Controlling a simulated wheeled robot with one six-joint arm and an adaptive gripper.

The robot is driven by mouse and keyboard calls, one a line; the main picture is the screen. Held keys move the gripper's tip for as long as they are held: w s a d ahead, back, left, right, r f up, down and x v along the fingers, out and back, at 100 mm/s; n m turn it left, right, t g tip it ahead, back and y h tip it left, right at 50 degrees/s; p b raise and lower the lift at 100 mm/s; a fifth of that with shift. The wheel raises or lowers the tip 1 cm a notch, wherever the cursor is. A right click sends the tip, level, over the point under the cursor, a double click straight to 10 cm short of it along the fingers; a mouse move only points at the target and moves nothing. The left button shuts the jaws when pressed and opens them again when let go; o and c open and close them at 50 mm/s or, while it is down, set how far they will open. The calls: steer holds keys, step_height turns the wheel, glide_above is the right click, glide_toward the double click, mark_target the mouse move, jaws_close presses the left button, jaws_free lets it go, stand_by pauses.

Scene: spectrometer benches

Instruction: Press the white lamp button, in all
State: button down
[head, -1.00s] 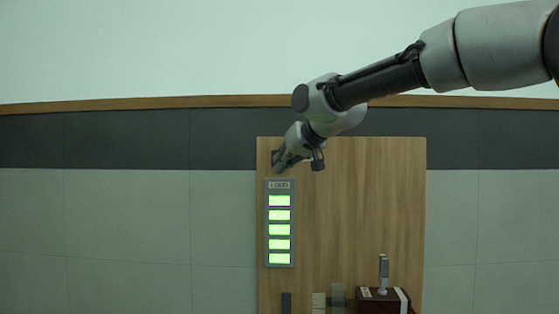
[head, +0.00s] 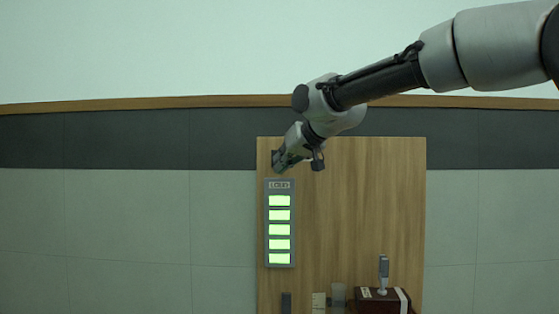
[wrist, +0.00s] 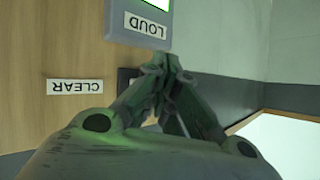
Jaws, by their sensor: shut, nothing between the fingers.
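My gripper (head: 279,167) is at the upper left of the wooden board, just above the grey lamp panel (head: 266,225). In the wrist view my gripper (wrist: 167,66) is shut with its fingertips together and empty, beside the panel's edge. I cannot make out a white lamp button in either view. A dark piece (wrist: 124,77) shows partly behind the fingers, between the panel and the "CLEAR" label (wrist: 75,86); most of it is hidden. I cannot tell whether the fingertips touch it.
The panel has a "LOUD" label (head: 279,185) and a column of several lit pale green bars (head: 279,230). The wooden board (head: 370,205) is bare at its middle. A dark reddish box (head: 378,301) with a grey upright handle (head: 383,273) stands low at right.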

steer(key=shift+w, duration=0.15)
stand_by(0.3)
steer(key=shift+w, duration=0.25)
steer(key=shift+w, duration=0.5)
stand_by(0.6)
steer(key=shift+s, duration=0.95)
steer(key=s, duration=0.5)
steer(key=shift+a, duration=0.1)
stand_by(0.8)
